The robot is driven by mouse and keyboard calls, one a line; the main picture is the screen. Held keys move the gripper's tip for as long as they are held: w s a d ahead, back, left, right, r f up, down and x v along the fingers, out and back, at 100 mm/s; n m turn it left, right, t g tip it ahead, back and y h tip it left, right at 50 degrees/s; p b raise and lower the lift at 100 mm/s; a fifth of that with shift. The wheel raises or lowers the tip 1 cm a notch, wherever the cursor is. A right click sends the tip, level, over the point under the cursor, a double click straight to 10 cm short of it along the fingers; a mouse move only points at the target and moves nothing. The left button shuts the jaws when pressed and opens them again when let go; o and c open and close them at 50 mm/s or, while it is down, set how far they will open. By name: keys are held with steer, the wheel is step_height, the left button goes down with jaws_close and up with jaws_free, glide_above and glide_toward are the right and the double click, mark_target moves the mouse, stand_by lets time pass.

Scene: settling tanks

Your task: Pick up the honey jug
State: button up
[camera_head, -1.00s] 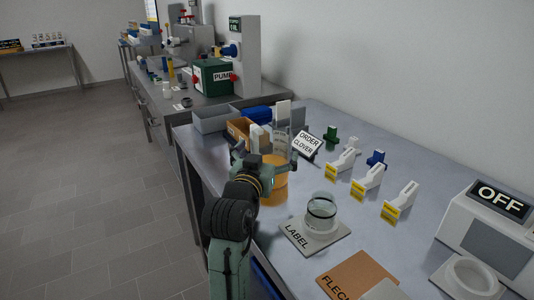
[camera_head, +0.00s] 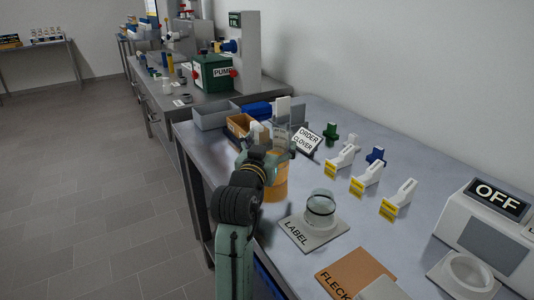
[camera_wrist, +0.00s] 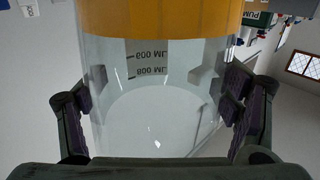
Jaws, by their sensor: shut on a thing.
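The honey jug (camera_head: 276,184) is a clear, tall vessel with amber honey in its lower part, on the bench left of the label plate. My gripper (camera_head: 273,157) is at its upper part, above the honey. In the wrist view the jug (camera_wrist: 155,95) appears upside down, with 600 ML and 800 ML marks on clear wall and amber at the top. My gripper's fingers (camera_wrist: 160,105) lie on both sides of it, shut on the jug. The jug looks upright. I cannot tell whether its base touches the bench.
A glass jar (camera_head: 320,207) stands on the LABEL plate (camera_head: 309,237) to the right. An ORDER CLOVER sign (camera_head: 307,140) stands behind the jug, with several white taps nearby. A grey bin (camera_head: 214,119) and an orange box (camera_head: 239,126) are close behind left. The machine marked OFF (camera_head: 489,231) is far right.

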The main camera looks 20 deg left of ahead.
steer(key=c, duration=0.7)
steer(key=shift+r, duration=0.1)
steer(key=shift+c, duration=0.2)
steer(key=shift+r, duration=0.15)
